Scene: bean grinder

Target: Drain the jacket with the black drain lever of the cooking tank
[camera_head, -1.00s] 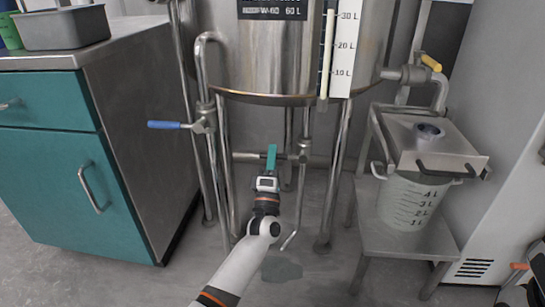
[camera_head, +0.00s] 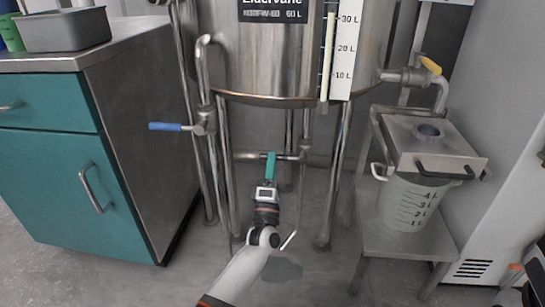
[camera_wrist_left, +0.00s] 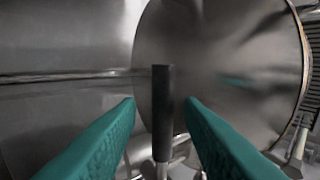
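The cooking tank (camera_head: 270,60) is a steel vessel on tube legs, with pipes and valves below it. My left gripper (camera_head: 270,160) is under the tank, at the low drain pipe. Its teal fingers hide the drain lever in the head view. In the left wrist view the black drain lever (camera_wrist_left: 162,112) stands upright between the two teal fingers. Visible gaps remain on both sides, so the gripper is open around it. My right gripper is not in view; only a bit of what looks like my right arm shows at the lower right edge.
A blue-handled valve (camera_head: 166,126) is left of my gripper, and a yellow-handled outlet (camera_head: 430,65) is at the right. A lidded measuring bucket (camera_head: 403,205) stands on a steel stand (camera_head: 430,240). A teal cabinet (camera_head: 60,190) is at the left. A dark wet patch (camera_head: 281,269) marks the floor.

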